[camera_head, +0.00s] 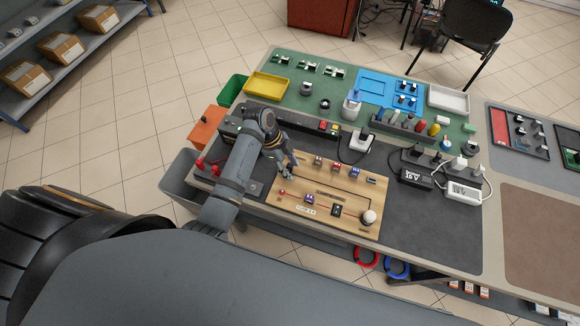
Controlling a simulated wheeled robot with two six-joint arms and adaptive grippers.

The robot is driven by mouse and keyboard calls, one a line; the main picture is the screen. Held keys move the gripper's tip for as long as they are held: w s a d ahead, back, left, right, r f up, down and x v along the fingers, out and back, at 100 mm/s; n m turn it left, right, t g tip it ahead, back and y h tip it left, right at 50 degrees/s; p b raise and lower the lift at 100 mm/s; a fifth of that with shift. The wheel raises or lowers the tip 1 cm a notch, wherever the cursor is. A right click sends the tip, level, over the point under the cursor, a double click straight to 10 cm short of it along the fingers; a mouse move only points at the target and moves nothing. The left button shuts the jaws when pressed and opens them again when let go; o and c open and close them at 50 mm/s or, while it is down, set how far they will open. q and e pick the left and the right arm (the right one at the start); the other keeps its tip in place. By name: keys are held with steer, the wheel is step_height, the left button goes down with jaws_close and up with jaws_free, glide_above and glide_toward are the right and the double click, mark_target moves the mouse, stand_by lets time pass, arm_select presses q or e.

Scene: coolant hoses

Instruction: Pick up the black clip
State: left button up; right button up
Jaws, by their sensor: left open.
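My left gripper (288,173) is open above the left part of a wooden board (315,225) on the table. Small coloured clips in red and blue stand on the board, among them a blue one (354,171) and a red one (318,161). A small black piece (336,210) sits near the board's front middle; it may be the black clip, but it is too small to be sure. Another small dark piece (371,181) lies at the back right of the board. My fingers partly hide the board's back left corner. My right gripper is not in view.
A round pale knob (369,217) stands at the board's right corner. Black and white power blocks with cables (462,190) lie to the right. A yellow tray (267,85), a blue tray (374,84) and a white tray (449,100) are at the back. The dark mat's front right (435,240) is clear.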

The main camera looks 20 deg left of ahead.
arm_select(q)
jaws_close()
steer(key=shift+r+b, duration=0.3)
steer(key=shift+r, duration=0.25)
steer(key=s+r+p, duration=0.8)
steer(key=s+r, duration=0.6)
steer(key=r, duration=0.1)
